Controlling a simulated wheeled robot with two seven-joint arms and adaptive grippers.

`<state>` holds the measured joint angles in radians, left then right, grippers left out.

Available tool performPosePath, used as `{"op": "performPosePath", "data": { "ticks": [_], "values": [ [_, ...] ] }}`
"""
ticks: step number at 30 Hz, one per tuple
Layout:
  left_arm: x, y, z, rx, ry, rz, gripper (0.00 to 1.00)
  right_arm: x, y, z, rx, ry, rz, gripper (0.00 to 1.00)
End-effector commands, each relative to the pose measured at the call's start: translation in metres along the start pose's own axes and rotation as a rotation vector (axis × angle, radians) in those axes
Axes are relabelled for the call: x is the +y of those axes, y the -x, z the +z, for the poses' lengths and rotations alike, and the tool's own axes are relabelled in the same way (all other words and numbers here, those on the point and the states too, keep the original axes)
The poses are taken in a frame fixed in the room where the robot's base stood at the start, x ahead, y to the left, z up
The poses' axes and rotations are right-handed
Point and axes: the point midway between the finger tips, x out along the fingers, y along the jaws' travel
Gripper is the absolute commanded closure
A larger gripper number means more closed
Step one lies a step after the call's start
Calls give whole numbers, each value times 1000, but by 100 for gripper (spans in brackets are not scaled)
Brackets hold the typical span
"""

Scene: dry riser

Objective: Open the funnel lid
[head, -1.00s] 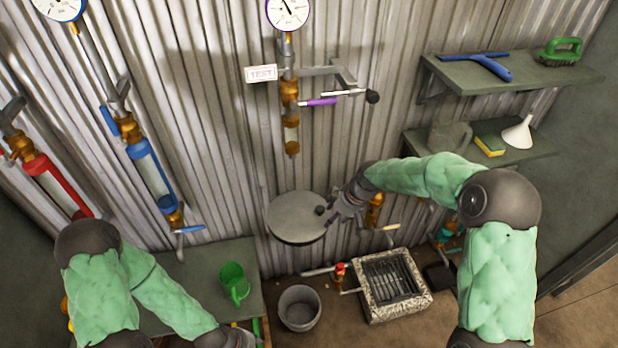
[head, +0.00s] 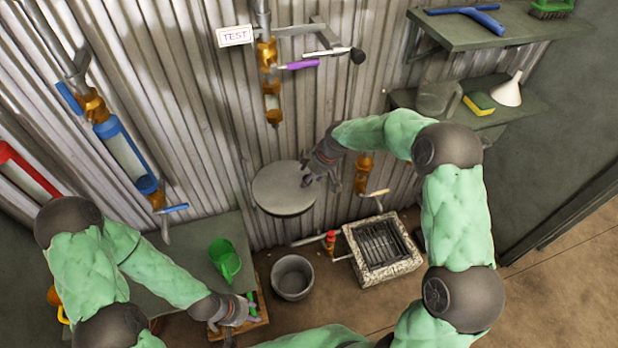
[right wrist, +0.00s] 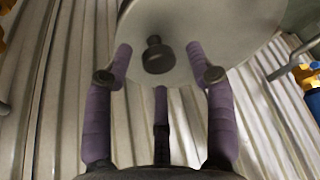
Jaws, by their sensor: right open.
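The funnel lid (head: 280,190) is a grey round disc in front of the corrugated wall. It looks shut; the funnel under it is hidden. My right gripper (head: 318,181) is at the lid's right edge. In the right wrist view the lid (right wrist: 205,30) fills the top, and its dark knob (right wrist: 157,55) shows between the open purple fingers of my right gripper (right wrist: 160,75). The fingers do not appear closed on the knob. My left gripper (head: 243,310) is low at the left, over a wooden tray; its fingers are too small to judge.
Below stand a grey bucket (head: 292,277) and a stone-rimmed drain grate (head: 383,250). A purple-handled valve (head: 300,65) is above.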

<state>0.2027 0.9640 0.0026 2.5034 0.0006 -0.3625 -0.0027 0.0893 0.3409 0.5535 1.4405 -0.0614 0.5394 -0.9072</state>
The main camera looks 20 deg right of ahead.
Motion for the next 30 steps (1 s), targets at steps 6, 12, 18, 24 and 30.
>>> {"op": "performPosePath", "data": {
  "ticks": [6, 12, 18, 24, 30],
  "values": [
    [-1, -2, 0, 0, 0, 0, 60, 0, -9, 0, 1, 0, 1, 44],
    [-1, -2, 0, 1, 0, 0, 60, 0, -9, 0, 1, 0, 1, 44],
    [-1, -2, 0, 1, 0, 0, 60, 0, -9, 0, 1, 0, 0, 95],
    [-1, -2, 0, 1, 0, 0, 60, 0, -9, -1, 0, 0, 1, 100],
    [1, 4, 0, 1, 0, 0, 60, 3, -5, -8, -16, 9, 17, 100]
  ]
}}
